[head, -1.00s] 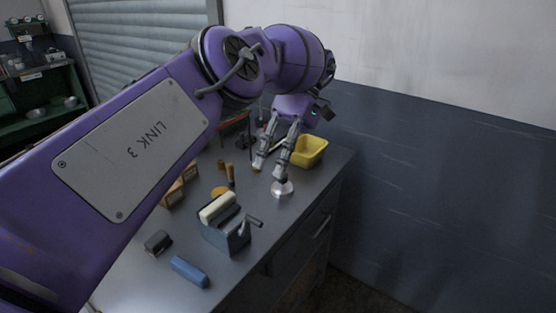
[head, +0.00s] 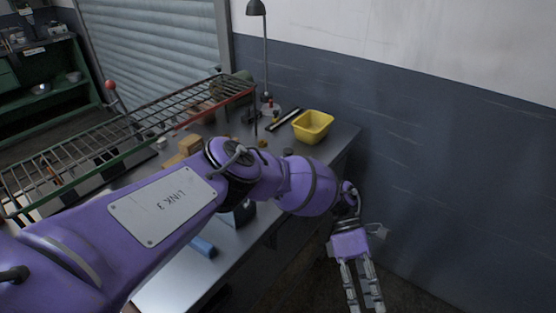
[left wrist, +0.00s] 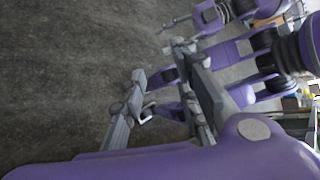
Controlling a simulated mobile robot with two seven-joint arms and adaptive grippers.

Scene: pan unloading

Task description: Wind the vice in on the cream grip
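The vice (head: 240,213) is almost wholly behind my left arm in the head view; only a dark piece of its body shows. The cream grip is hidden there. My left gripper (head: 361,302) hangs beyond the right edge of the bench, fingers down, low in the picture. It is empty, its fingers apart with a gap between them. In the left wrist view its fingers (left wrist: 160,120) are spread over dark floor. Purple arm parts show at the upper right of that view; I cannot make out a right gripper's state there.
A blue block (head: 203,246) lies on the bench (head: 175,290) below my arm. A yellow bin (head: 313,126) stands at the back right, beside a lamp (head: 265,70). A wire rack (head: 130,125) spans the left. Floor is free right of the bench.

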